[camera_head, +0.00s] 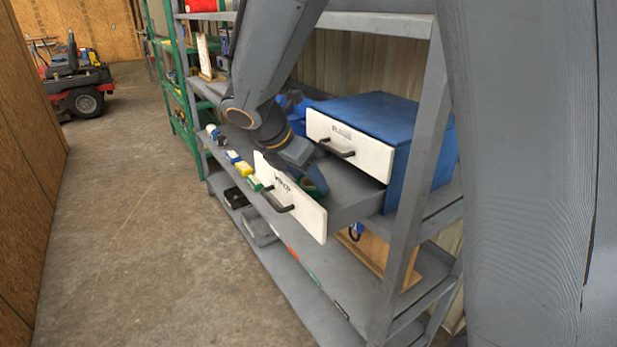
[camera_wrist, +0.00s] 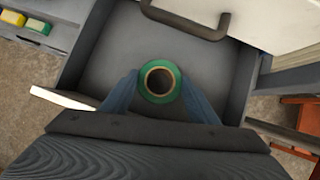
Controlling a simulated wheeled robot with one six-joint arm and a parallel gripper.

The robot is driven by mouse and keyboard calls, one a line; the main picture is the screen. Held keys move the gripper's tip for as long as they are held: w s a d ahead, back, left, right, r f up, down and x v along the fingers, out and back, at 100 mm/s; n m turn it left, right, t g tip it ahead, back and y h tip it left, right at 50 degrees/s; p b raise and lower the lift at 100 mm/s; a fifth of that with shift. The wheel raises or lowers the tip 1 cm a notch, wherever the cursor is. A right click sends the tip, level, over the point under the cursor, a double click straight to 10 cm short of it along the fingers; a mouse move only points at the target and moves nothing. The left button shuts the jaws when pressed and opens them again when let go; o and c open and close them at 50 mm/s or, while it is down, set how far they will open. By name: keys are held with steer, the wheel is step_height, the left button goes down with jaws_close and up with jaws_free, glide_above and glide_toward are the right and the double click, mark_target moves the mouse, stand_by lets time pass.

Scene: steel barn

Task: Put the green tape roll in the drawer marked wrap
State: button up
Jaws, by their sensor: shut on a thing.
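The green tape roll (camera_wrist: 147,95) is between the two blue fingers of my gripper (camera_wrist: 160,88) in the wrist view, which are shut on it. Below it is the grey floor of an open drawer (camera_wrist: 213,62). In the head view the lower drawer (camera_head: 313,217) is pulled out; its white front carries a dark label that looks like "wrap" and a dark handle. My gripper (camera_head: 318,182) reaches down behind that front, which partly hides it. Only a bit of green shows there. I cannot tell whether the roll touches the drawer floor.
The upper drawer's white front (camera_head: 362,152) sits in a blue cabinet (camera_head: 385,115); its handle overhangs the open drawer. A yellow block (camera_head: 243,170) and a green block (camera_head: 255,183) lie along the shelf edge. A grey shelf post (camera_head: 412,190) stands at right. The floor (camera_head: 130,200) at left is clear.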

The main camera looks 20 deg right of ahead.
steer(key=o, duration=1.1)
steer(key=shift+f, duration=0.1)
steer(key=shift+c, duration=0.2)
steer(key=shift+a+r, duration=0.15)
steer(key=shift+r, duration=0.25)
steer(key=b+v, duration=0.1)
steer(key=v, duration=1)
steer(key=shift+r, duration=0.2)
